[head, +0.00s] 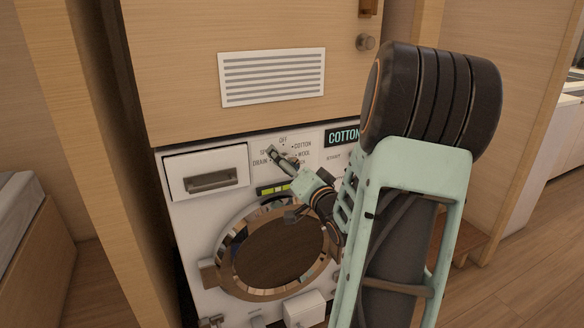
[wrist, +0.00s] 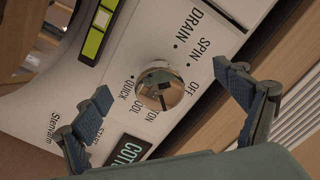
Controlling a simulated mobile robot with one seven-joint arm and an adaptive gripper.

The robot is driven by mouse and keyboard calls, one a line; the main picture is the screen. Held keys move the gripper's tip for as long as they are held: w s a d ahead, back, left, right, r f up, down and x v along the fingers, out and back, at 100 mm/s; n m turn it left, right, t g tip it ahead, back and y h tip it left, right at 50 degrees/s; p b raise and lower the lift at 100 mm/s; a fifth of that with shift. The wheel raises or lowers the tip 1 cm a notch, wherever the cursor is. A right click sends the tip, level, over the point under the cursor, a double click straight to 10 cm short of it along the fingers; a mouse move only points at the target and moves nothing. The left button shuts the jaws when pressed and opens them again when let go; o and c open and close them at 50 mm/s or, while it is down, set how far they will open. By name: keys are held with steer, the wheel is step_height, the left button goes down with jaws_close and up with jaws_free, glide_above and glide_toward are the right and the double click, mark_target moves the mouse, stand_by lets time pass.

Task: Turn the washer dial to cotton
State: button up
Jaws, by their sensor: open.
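The washer dial (wrist: 160,88) is a shiny round metal knob in the middle of the wrist view. The labels DRAIN, SPIN, OFF, COTTON and QUICK ring it, some partly covered. I cannot tell clearly which label its mark faces. My gripper (wrist: 164,84) is open, one finger on each side of the dial with gaps between. In the head view my gripper (head: 283,182) is in front of the white washer panel (head: 245,208) and hides the dial. A dark display (head: 343,136) on the panel reads COTTON; my arm covers its right end.
The round washer door (head: 215,245) with its metallic rim is below the panel. A detergent drawer (head: 208,172) is at the left, and a green light strip (head: 275,188) sits above the door. A wooden cabinet with a white vent (head: 272,76) is directly above the washer.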

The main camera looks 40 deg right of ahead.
steer(key=shift+o, duration=0.6)
steer(key=p+v, duration=0.1)
steer(key=v, duration=0.6)
stand_by(0.4)
